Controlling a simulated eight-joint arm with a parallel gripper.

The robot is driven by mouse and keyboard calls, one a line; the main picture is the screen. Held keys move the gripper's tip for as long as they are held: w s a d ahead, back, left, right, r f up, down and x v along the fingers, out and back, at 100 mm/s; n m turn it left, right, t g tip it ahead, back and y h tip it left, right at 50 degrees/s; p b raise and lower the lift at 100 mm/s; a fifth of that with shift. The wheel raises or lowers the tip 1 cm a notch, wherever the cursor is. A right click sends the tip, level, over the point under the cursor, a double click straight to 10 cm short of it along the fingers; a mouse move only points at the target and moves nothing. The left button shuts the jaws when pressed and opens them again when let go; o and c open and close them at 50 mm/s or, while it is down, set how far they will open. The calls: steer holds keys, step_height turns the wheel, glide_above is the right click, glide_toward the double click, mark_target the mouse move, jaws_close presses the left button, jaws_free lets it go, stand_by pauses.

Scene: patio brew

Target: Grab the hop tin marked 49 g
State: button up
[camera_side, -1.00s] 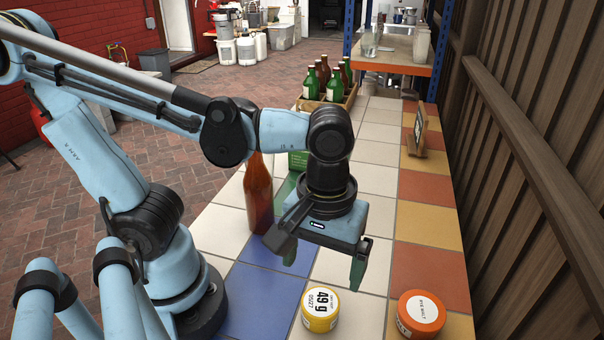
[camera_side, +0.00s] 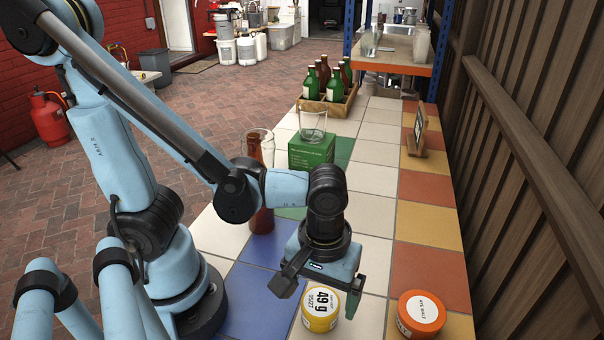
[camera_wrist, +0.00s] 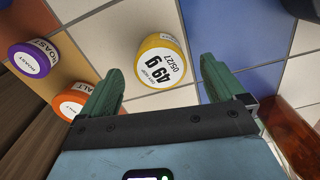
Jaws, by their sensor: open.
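The hop tin marked 49 g (camera_side: 320,309) is a short yellow tin with a white label. It stands upright on the tiled bench at the front of the side view. In the wrist view the tin (camera_wrist: 161,61) sits beyond and between my open fingertips, its label reading 49 g and 05/27. My gripper (camera_side: 318,291) is just above and behind the tin in the side view. In the wrist view my gripper (camera_wrist: 161,78) has green fingers spread wide with nothing between them. I cannot tell the exact height gap.
An orange malt tin (camera_side: 420,314) stands to the right; a purple-lidded roast tin (camera_wrist: 30,59) shows beyond it in the wrist view. A brown bottle (camera_side: 261,180) stands behind my gripper, near a green box (camera_side: 311,152) with a glass (camera_side: 313,123) on top. A bottle crate (camera_side: 327,103) is farther back.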

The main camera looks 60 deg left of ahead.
mark_target(321, 301)
steer(key=shift+w+f, duration=0.1)
steer(key=shift+f, duration=1.9)
steer(key=c, duration=1.1)
steer(key=shift+r, duration=0.15)
